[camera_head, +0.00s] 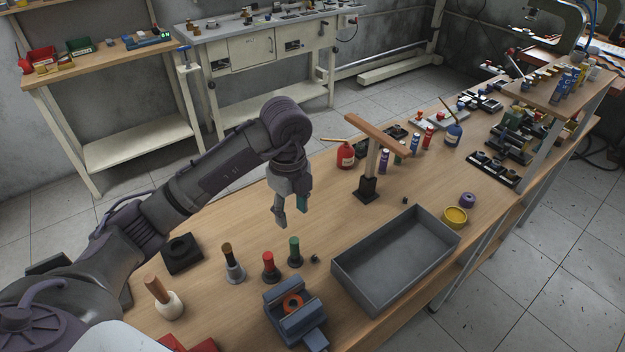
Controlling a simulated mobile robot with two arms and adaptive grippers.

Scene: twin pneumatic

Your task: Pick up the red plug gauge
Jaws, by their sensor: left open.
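The red plug gauge (268,262) stands upright on the wooden table, with a red top and a dark lower part. It is between a brown-topped gauge (230,255) on a grey base and a green-topped gauge (294,250). My left gripper (291,213) points down above the table, beyond the gauges and apart from them. It is open, with nothing seen between its fingers. My right gripper is not in view.
A blue vise (290,312) with an orange ring stands just in front of the gauges. A grey tray (341,274) lies to the right. A wooden-armed stand (368,187) rises behind. A wooden-handled tool (165,300) and a black block (182,254) stand at left.

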